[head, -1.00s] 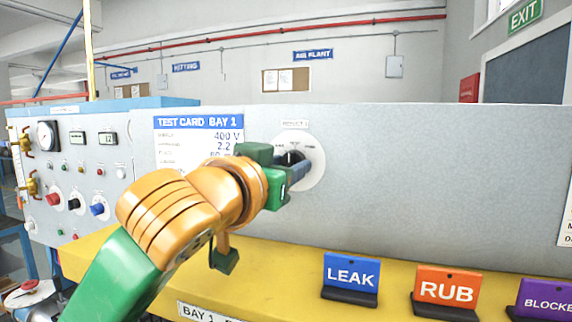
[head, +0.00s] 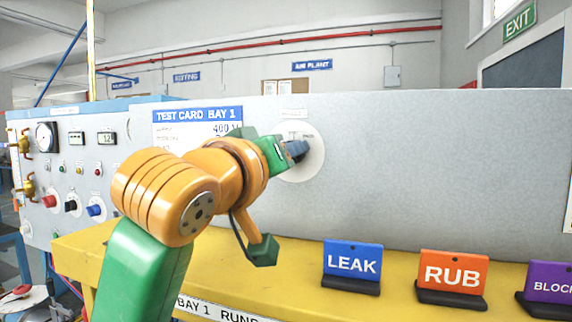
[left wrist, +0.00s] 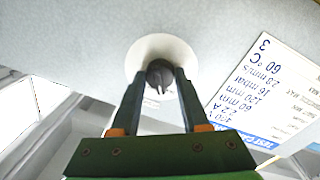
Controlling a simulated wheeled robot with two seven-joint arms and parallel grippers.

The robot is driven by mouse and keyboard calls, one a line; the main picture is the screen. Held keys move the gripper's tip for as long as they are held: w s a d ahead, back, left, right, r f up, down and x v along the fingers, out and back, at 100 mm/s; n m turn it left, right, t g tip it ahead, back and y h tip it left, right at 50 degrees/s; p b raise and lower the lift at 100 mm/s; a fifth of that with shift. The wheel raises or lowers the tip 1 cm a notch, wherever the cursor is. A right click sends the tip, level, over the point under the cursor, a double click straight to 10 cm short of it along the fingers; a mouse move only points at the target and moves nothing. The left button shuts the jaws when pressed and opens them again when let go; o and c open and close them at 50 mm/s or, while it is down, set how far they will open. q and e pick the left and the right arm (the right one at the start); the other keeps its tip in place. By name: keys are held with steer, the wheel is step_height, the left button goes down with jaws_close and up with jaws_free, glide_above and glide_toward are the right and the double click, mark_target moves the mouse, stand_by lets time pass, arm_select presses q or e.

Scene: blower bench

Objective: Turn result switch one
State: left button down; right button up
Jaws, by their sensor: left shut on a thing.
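The result switch is a dark knob on a round white plate (head: 313,166) on the grey panel, right of the test card. In the head view the knob is mostly hidden behind my left gripper (head: 297,151). In the left wrist view the dark knob (left wrist: 159,74) sits between the two fingertips of my left gripper (left wrist: 160,85), in front of the white plate (left wrist: 160,47). The left gripper is shut on the knob. The lettering around the plate is too small to read surely. My right gripper is not in view.
The test card (head: 180,130) hangs left of the switch. Blue LEAK (head: 352,260), orange RUB (head: 453,272) and purple (head: 548,283) signs stand on the yellow bench (head: 400,258). A gauge and button panel (head: 75,170) is at left. The grey panel right of the switch is clear.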

arm_select(q)
steer(key=shift+r+n+b, duration=0.1)
steer(key=shift+n+b, duration=0.3)
steer(key=shift+n, duration=0.8)
steer(key=shift+c, duration=2)
jaws_free()
steer(key=shift+s+a, duration=0.1)
steer(key=b+v, duration=0.4)
steer(key=v, duration=0.3)
steer(key=shift+b, duration=0.35)
steer(key=shift+s, duration=0.1)
